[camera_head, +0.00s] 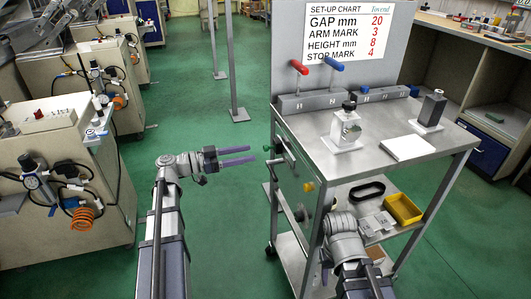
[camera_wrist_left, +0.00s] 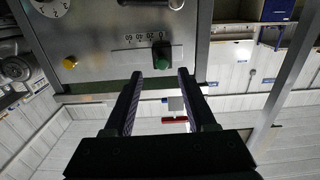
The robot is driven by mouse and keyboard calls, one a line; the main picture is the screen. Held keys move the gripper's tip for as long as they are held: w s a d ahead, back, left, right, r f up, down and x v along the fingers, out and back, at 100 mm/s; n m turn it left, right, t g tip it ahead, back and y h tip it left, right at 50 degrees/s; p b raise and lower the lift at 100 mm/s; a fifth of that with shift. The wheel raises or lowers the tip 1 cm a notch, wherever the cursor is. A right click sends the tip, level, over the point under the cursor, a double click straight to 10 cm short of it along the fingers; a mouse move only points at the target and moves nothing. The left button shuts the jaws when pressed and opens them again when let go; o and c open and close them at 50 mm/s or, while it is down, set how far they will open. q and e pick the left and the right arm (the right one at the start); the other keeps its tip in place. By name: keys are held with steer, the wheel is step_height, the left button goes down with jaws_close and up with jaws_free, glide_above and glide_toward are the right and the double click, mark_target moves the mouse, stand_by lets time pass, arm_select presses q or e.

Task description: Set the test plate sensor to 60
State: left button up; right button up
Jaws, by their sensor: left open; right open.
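In the left wrist view, the test plate sensor appears as a green-ended dark slider (camera_wrist_left: 161,56) at the right end of a pale scale strip (camera_wrist_left: 135,40). The strip's numbers appear upside down and are small. The green end also shows in the head view (camera_head: 266,148), on the table's left side. My left gripper (camera_head: 251,155) is open and empty, its fingers pointing right toward that side. In the left wrist view its two fingers (camera_wrist_left: 160,80) stand apart, one either side of the slider, with no clear contact. My right gripper is hidden; only its arm shows.
A yellow button (camera_wrist_left: 70,62) and a white dial (camera_wrist_left: 50,7) share the panel. The metal table (camera_head: 385,170) carries a set-up chart (camera_head: 346,36), red (camera_head: 299,67) and blue (camera_head: 334,64) levers and small devices.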

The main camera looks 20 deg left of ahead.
mark_target(267, 148)
arm_select(q)
steer(key=shift+x, duration=3.8)
steer(key=shift+w+a+r, duration=0.1)
steer(key=shift+a+r, duration=0.05)
jaws_close()
